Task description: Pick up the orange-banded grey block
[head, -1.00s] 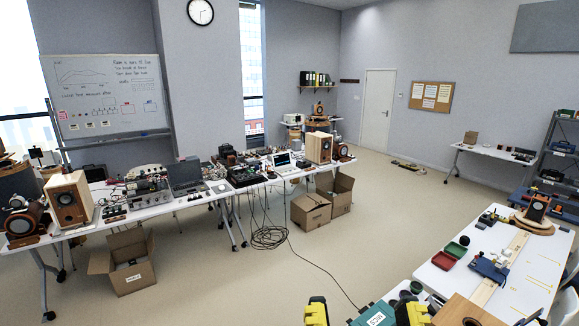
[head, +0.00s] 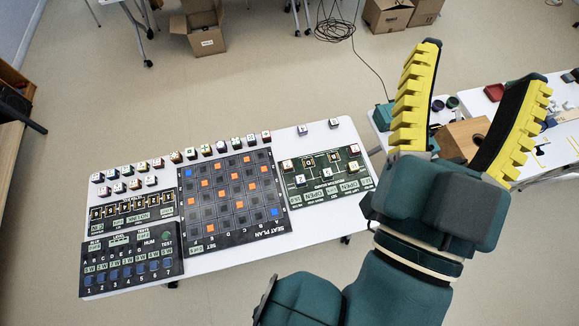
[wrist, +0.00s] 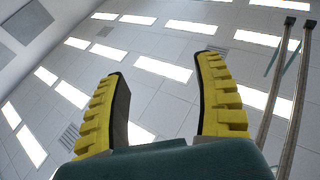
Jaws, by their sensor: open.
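Several small cube blocks with pale marked tops stand on a white table in the head view, most in a row along its far edge, such as the block (head: 205,150). Others stand on the green board at the right and just past its far side. They are too small for me to tell which is grey with an orange band. My gripper (head: 480,62) is open and empty, raised with its yellow ribbed fingers upward, right of the blocks and well apart from them. In the wrist view the gripper (wrist: 163,70) shows only ceiling between its fingers.
The white table (head: 215,262) carries a dark seat-plan board (head: 270,225) with orange and blue squares, a green board (head: 313,189) and a black panel (head: 95,240) with blue keys. A second table with a wooden box (head: 452,135) is behind my gripper. Cardboard boxes stand on the floor beyond.

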